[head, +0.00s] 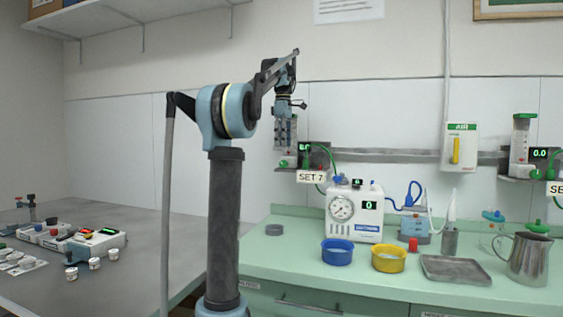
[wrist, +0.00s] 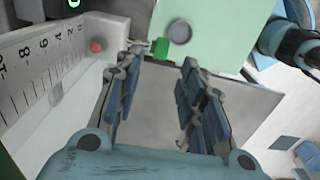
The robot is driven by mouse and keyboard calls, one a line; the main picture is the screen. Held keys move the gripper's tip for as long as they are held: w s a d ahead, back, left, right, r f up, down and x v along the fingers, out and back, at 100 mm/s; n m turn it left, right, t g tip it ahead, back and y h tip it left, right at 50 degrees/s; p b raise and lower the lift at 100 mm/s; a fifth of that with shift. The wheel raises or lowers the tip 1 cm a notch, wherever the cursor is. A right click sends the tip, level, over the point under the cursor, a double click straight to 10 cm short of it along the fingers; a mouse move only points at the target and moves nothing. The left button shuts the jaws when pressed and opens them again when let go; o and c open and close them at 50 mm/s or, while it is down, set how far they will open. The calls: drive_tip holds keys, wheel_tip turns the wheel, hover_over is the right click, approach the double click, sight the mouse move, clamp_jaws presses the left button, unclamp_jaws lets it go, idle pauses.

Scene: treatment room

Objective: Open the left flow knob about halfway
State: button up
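The left flow meter, a white body with a black number scale (wrist: 35,70), fills the left of the wrist view. A small red round part (wrist: 96,46) sits at its low-number end. A small green part on a stem (wrist: 160,48) sticks out nearby; I cannot tell surely whether it is the flow knob. My gripper (wrist: 162,60) is open and empty, its left fingertip close to the green part; contact is unclear. In the head view my gripper (head: 284,148) hangs in front of the left meter and hides most of it, above the SET 7 label (head: 310,177).
A right flow meter (head: 521,145) and a yellow-handled AIR box (head: 459,147) are on the wall. A gauge machine (head: 354,212), blue bowl (head: 337,251), yellow bowl (head: 388,258), tray (head: 454,269) and jug (head: 528,258) stand on the green counter below.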

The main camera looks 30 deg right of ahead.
sight(284, 164)
wheel_tip(284, 164, down, 8)
drive_tip(key=shift+r, duration=0.2)
idle(0.3)
clamp_jaws()
